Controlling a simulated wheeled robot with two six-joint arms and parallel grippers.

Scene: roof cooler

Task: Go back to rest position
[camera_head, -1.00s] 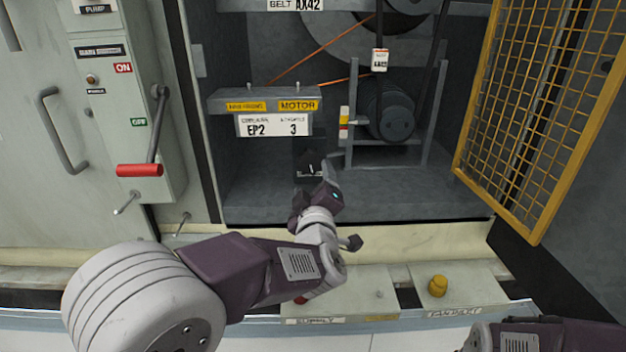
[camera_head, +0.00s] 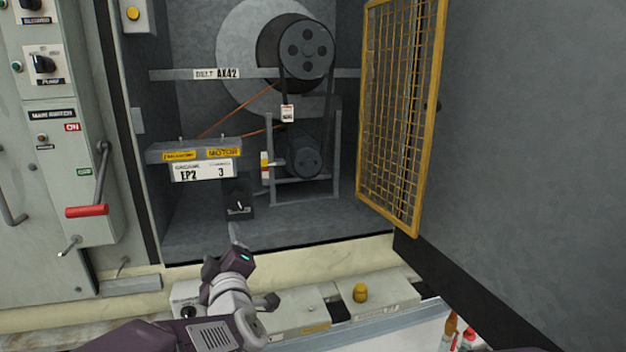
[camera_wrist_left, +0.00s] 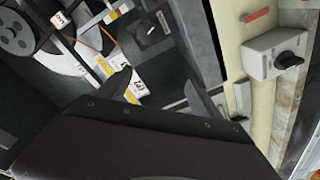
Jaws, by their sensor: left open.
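My left gripper (camera_head: 236,240) is open and empty in the head view, low in front of the open machine cabinet (camera_head: 300,228). A narrow finger points up toward the cabinet floor, below the small black switch box (camera_head: 238,203). The left wrist view shows two spread dark fingers (camera_wrist_left: 150,88) with nothing between them. The switch box with its knob also shows there (camera_wrist_left: 152,32), beyond the fingers. My left arm comes in at the bottom of the head view. My right gripper is not in view.
The yellow mesh door (camera_head: 402,120) stands open at the right. The red-handled main switch (camera_head: 87,211) is at the left. A pulley (camera_head: 305,50) and motor (camera_head: 303,160) sit inside the cabinet.

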